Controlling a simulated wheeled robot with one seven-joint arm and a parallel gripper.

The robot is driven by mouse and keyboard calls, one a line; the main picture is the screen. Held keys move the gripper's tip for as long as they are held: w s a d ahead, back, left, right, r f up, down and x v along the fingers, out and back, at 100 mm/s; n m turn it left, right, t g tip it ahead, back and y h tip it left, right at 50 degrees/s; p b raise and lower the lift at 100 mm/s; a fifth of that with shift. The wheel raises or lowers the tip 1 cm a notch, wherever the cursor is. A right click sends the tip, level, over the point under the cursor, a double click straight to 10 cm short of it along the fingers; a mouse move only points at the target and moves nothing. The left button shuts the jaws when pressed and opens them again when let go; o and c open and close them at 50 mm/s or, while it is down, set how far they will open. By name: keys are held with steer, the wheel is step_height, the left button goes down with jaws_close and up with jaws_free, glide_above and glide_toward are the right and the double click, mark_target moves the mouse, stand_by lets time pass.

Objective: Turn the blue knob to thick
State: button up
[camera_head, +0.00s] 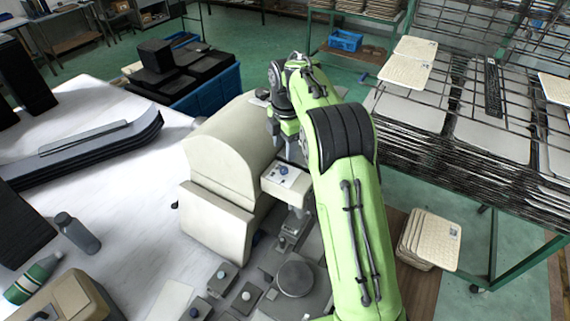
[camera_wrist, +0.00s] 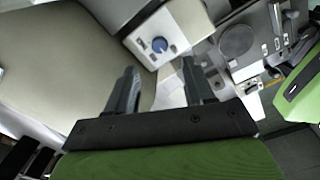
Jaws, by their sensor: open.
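The blue knob (camera_wrist: 160,45) is round and sits on a small cream control panel (camera_wrist: 180,22) in the wrist view. The knob also shows in the head view (camera_head: 283,170), on the panel at the front of the cream machine. Small dark marks lie beside it, too small to read, and I cannot tell its setting. My gripper (camera_wrist: 159,68) is open and empty. Its two fingers point toward the panel, and in the picture the knob lies just beyond and between the tips, apart from them.
The cream machine (camera_head: 228,150) bulks up close beside the panel. Below are a round grey disc (camera_head: 295,279) and several small boxes with buttons or knobs (camera_head: 221,275). A wire rack with trays (camera_head: 480,130) stands at right. The white table (camera_head: 110,190) is at left.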

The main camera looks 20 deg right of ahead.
mark_target(284, 168)
steer(key=f, duration=0.8)
steer(key=shift+w+p, duration=0.25)
steer(key=shift+p, duration=0.05)
jaws_close()
steer(key=shift+m, duration=0.4)
steer(key=m, duration=0.4)
steer(key=shift+a+m+b, duration=0.1)
steer(key=shift+m+b, duration=0.2)
steer(key=shift+b, duration=0.05)
steer(key=m, duration=0.6)
steer(key=shift+m+h, duration=0.3)
steer(key=m, duration=0.6)
steer(key=shift+p, duration=0.3)
steer(key=m, duration=0.5)
steer(key=shift+m+g, duration=0.3)
steer(key=shift+m, duration=0.1)
